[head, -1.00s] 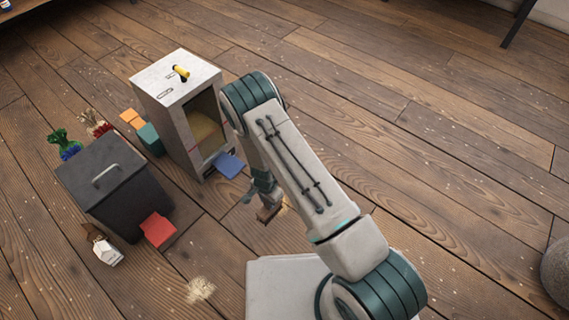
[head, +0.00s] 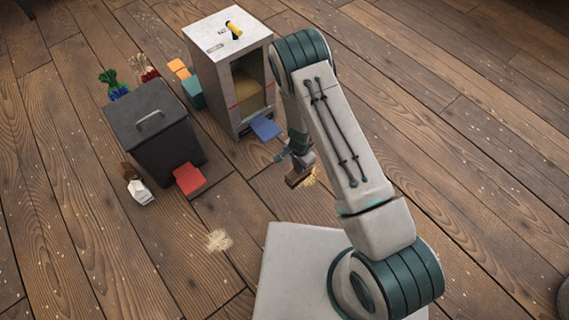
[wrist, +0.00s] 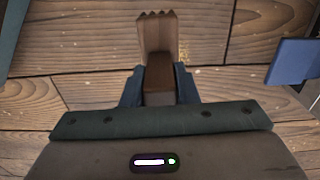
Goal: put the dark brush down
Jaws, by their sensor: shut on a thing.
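The dark brush (head: 297,178) is brown and hangs from my gripper (head: 289,160), above the wooden floor in front of the white cabinet. In the wrist view, the brush (wrist: 157,40) shows a paler brown part with a toothed far end and a darker block between the jaws. My gripper (wrist: 160,88) is shut on that block. In the head view my arm hides part of the gripper. I cannot tell the exact gap between brush and floor.
A white cabinet (head: 216,70) with a blue flap (head: 266,128) stands close behind my gripper. A black lidded bin (head: 160,150) with a red pedal (head: 189,179) stands left. A small carton (head: 140,192) and pale scraps (head: 219,240) lie on the floor. The right floor is clear.

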